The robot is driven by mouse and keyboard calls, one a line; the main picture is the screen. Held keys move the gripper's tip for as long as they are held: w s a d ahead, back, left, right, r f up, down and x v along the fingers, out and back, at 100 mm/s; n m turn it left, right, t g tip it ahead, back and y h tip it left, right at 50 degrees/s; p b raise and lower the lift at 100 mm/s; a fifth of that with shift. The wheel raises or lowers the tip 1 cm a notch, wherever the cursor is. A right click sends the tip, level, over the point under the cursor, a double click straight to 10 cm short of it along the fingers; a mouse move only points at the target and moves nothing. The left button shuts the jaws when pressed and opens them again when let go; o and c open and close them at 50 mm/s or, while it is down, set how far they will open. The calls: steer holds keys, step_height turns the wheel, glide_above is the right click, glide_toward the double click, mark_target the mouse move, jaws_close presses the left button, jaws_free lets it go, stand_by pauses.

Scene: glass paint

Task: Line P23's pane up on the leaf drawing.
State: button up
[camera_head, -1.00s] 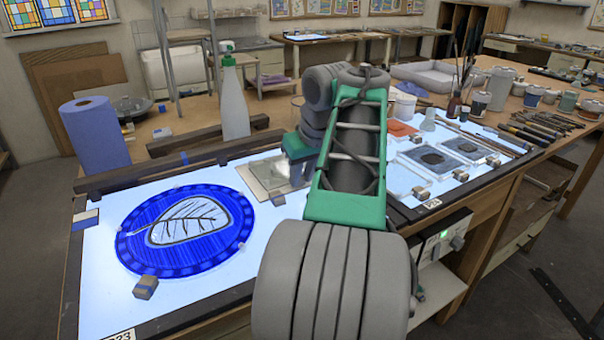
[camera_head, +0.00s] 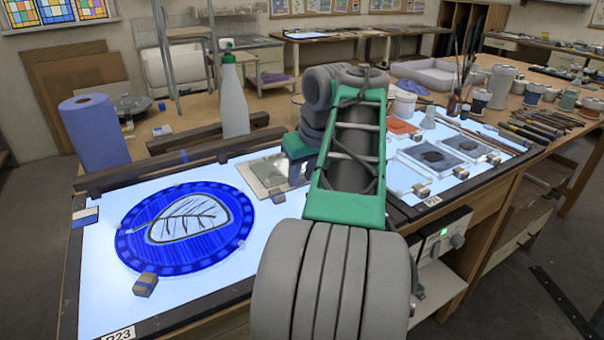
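A round blue glass pane (camera_head: 135,250) lies flat on the lit left panel, beside the P23 label (camera_head: 118,334). A leaf-shaped clear area in it shows the dark-lined leaf drawing (camera_head: 190,219). Dark veins lie inside this area, and a stem line runs out to the left over the blue. I cannot tell whether outline and drawing match exactly. My gripper (camera_head: 297,172) is right of and behind the pane, apart from it, low over a greyish square glass piece (camera_head: 262,177). My green and grey arm hides most of it, so its fingers cannot be made out.
A paper towel roll (camera_head: 95,133) and spray bottle (camera_head: 234,100) stand farther back. Square panes (camera_head: 430,157) lie on the right panel.

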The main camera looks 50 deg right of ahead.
steer(key=o, duration=0.4)
